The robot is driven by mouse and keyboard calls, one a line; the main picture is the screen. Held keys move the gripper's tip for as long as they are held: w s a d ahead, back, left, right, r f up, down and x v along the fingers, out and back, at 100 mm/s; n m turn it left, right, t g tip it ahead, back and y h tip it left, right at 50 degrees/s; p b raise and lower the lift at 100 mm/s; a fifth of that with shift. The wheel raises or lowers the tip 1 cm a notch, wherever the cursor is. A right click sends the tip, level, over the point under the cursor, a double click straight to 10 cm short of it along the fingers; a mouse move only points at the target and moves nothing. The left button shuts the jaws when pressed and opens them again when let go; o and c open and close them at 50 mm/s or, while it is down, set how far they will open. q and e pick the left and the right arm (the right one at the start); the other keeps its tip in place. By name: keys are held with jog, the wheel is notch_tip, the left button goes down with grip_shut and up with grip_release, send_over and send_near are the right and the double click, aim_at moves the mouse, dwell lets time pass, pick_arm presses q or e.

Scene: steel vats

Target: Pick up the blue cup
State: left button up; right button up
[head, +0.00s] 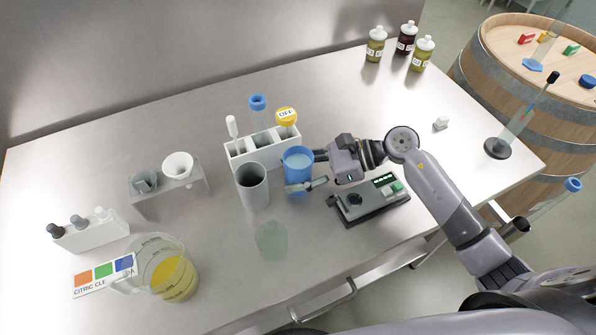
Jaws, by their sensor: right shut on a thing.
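The blue cup (297,171) is in the middle of the steel table in the head view, in front of the white rack. My right gripper (303,170) reaches it from the right, with one finger behind the cup and one across its front. It is shut on the cup, which looks upright. Whether the cup's base touches the table is hard to tell. My left gripper is not in view.
A grey cup (252,187) stands just left of the blue cup. A white rack (262,147) is behind, a black device (368,200) to the right, a green translucent cup (271,240) in front. A pitcher with yellow liquid (172,275) stands front left. The back right table is mostly clear.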

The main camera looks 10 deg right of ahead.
jog(key=shift+r, duration=0.25)
notch_tip(320, 180, up, 20)
jog(key=b, duration=0.2)
jog(key=shift+f+b, duration=0.25)
jog(key=shift+b, duration=0.1)
dwell(0.9)
dwell(0.9)
